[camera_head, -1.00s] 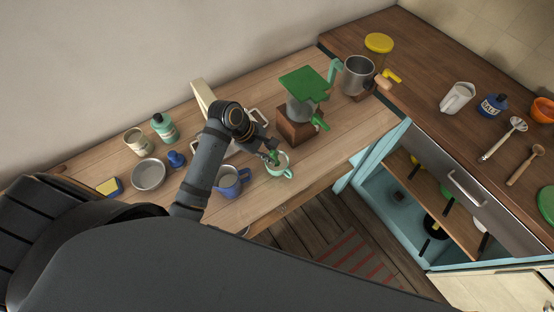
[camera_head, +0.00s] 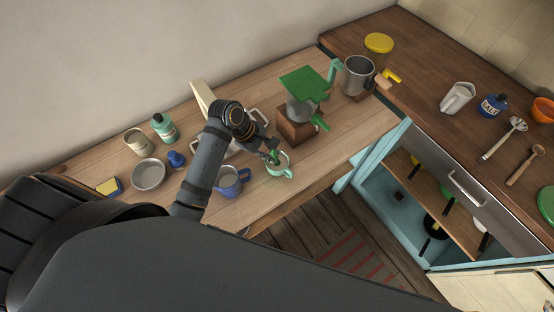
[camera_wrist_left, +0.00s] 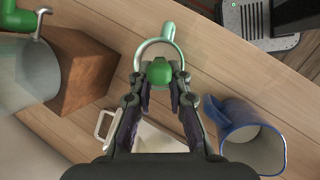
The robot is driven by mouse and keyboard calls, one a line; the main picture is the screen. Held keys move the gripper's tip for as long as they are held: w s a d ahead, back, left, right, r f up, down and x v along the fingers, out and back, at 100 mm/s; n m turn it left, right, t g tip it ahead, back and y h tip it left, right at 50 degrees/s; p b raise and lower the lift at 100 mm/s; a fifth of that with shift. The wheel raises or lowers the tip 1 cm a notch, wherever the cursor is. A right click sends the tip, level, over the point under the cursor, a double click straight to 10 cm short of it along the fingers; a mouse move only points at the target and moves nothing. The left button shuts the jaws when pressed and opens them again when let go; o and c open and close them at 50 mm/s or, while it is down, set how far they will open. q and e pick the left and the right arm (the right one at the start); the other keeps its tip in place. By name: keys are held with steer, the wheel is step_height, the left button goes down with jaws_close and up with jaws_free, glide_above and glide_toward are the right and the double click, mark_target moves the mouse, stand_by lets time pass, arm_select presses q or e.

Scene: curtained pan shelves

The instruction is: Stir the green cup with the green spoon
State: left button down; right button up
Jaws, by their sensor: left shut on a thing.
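The green cup (camera_head: 283,171) stands upright near the front edge of the wooden counter; its pale rim and green handle also show in the left wrist view (camera_wrist_left: 168,31). My left gripper (camera_head: 271,152) is above the cup. It is shut on the green spoon (camera_wrist_left: 159,72), whose rounded green end sits between the fingertips in the left wrist view. The spoon's lower part reaches down at the cup's opening, and its tip is hidden. My right gripper is not in view.
A blue mug (camera_head: 230,182) stands just left of the cup. A wooden-based grinder (camera_head: 296,129) with a green top stands close behind it. The counter's front edge is near the cup. A metal bowl (camera_head: 149,174) and several bottles are farther left.

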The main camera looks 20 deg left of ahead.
arm_select(q)
steer(key=shift+s+a, duration=0.15)
steer(key=shift+a, duration=0.35)
steer(key=shift+s+d, duration=0.15)
steer(key=shift+d, duration=0.1)
step_height(320, 180, up, 9)
steer(key=shift+w, duration=0.25)
stand_by(0.7)
stand_by(0.7)
